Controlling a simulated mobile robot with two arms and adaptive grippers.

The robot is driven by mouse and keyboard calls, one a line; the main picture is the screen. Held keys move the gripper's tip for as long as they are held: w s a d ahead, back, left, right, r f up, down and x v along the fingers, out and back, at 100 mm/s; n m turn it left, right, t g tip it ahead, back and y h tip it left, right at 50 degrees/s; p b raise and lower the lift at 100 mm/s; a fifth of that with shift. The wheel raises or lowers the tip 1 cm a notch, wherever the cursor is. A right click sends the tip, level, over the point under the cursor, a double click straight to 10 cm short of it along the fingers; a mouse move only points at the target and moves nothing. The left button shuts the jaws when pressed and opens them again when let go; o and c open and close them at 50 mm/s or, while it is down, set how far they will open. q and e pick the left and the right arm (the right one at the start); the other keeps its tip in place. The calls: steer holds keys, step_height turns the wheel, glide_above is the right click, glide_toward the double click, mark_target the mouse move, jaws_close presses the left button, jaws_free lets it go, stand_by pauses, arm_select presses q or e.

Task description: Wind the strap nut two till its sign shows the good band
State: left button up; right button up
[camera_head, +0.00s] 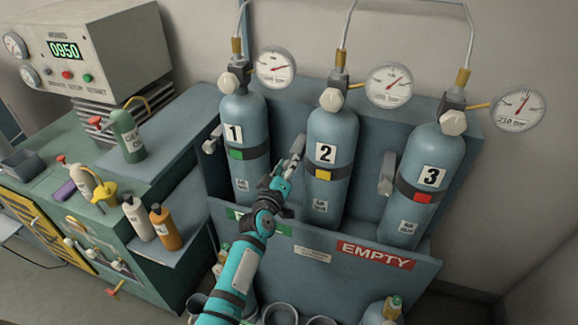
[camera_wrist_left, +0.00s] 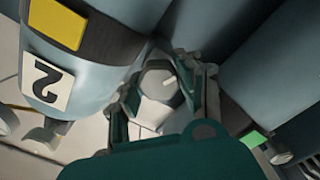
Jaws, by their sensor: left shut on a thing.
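Cylinder 2 (camera_head: 326,190) stands upright in the middle of the rack. A dark strap crosses it with a yellow sign (camera_head: 323,174); the yellow sign also shows in the left wrist view (camera_wrist_left: 57,24). The pale strap nut two (camera_head: 297,146) sits left of cylinder 2, between it and cylinder 1. My left gripper (camera_head: 285,174) reaches up to it from below. In the left wrist view the nut (camera_wrist_left: 157,88) lies between the fingers of my left gripper (camera_wrist_left: 160,100), which is shut on it. My right gripper is out of view.
Cylinder 1 (camera_head: 244,115) has a green sign and cylinder 3 (camera_head: 424,165) a red one, each with its own nut beside it. The rack front (camera_head: 400,282) with an EMPTY label rises below. Bottles (camera_head: 165,230) stand on the left bench.

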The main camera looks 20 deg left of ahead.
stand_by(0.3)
arm_select(q)
steer(key=o, duration=1.2)
steer(key=s, duration=1.2)
steer(key=shift+a, duration=0.2)
